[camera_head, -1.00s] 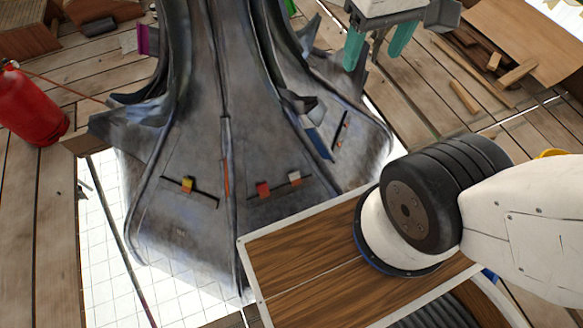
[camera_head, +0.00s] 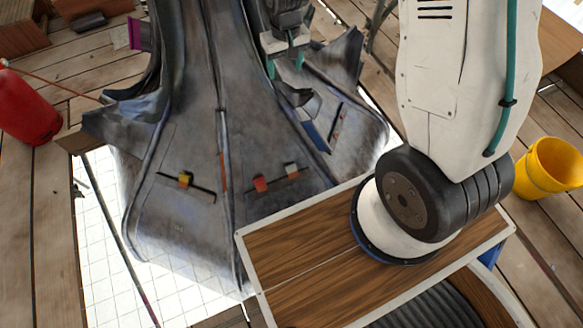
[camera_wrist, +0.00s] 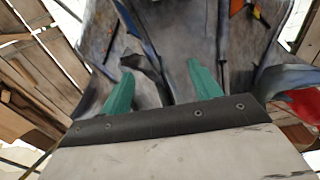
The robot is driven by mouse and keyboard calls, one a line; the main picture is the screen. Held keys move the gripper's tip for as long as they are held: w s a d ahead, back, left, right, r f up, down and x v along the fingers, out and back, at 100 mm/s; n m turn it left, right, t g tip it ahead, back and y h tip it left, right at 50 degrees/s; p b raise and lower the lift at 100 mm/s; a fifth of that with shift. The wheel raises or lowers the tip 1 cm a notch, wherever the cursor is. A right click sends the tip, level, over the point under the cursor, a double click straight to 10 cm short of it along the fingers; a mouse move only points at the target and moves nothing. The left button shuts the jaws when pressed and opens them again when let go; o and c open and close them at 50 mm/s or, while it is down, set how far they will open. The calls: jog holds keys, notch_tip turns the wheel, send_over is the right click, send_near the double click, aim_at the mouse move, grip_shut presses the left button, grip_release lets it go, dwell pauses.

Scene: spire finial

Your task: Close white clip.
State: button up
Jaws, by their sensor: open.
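The white clip (camera_head: 291,169) is a small pale block on a dark slot in the grey spire's (camera_head: 180,235) lower front panel, right of the red clip (camera_head: 260,183). Whether it is open or closed is too small to tell. My gripper (camera_head: 285,65) is over the spire's upper right flank, above the white clip in the picture and apart from it. Its teal fingers are spread and empty, also in the wrist view (camera_wrist: 160,70). I cannot make out the white clip in the wrist view.
A yellow clip (camera_head: 185,179) sits on another slot to the left. Curled fins (camera_head: 298,97) jut out between my gripper and the lower panel. A red canister (camera_head: 28,108) stands left and a yellow bucket (camera_head: 547,167) right. A wooden-topped surface (camera_head: 300,265) lies in front.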

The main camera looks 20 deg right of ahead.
notch_tip(320, 180, down, 13)
jog(key=w, duration=0.2)
send_over(291, 169)
jog(key=shift+g, duration=0.3)
notch_tip(291, 169, down, 28)
jog(key=shift+s+r, duration=0.15)
jog(key=shift+r, duration=0.1)
notch_tip(291, 169, down, 7)
jog(key=shift+f, duration=0.1)
jog(key=c, duration=1)
